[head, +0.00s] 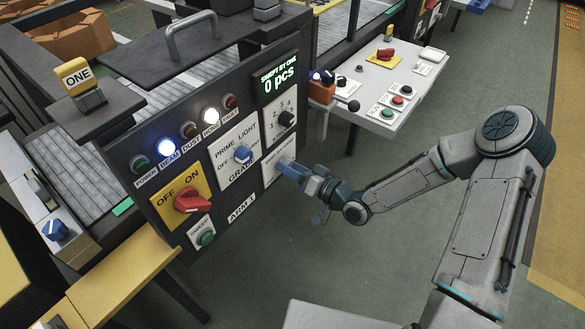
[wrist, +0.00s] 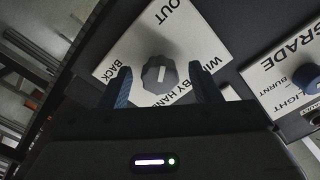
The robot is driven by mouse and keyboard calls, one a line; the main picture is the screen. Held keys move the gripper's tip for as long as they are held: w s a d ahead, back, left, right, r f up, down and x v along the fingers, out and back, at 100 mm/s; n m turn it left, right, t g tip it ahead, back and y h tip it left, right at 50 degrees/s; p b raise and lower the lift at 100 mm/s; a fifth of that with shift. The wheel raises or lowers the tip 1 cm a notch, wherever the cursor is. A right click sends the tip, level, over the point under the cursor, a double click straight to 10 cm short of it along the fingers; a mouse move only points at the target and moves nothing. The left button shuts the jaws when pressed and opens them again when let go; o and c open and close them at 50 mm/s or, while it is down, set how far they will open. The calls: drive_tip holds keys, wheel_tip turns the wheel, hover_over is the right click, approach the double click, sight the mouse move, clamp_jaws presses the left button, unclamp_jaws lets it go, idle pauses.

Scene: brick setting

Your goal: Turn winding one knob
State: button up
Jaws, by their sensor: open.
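The winding knob (wrist: 159,74) is a dark grey faceted dial with a pale mark. It sits on a white plate (wrist: 112,68) lettered "OUT", "BACK" and "WIND BY HAND" in the wrist view. My gripper (wrist: 160,66) is open, with one finger on each side of the knob. Gaps show between both fingers and the knob. In the head view my gripper (head: 281,168) is at the lower right of the panel and mostly hides the knob. A yellow "ONE" sign (head: 76,76) stands on top of this machine.
The dark panel also carries a blue "GRADE" knob (head: 243,154), a red off/on switch (head: 191,200), a green button (head: 206,238) and a numbered black dial (head: 286,118). A white control table (head: 385,85) stands behind. Floor before the panel is clear.

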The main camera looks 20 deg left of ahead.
drive_tip(key=shift+d, duration=0.1)
drive_tip(key=v, duration=1.3)
drive_tip(key=shift+s+d, duration=0.25)
drive_tip(key=shift+d, duration=0.05)
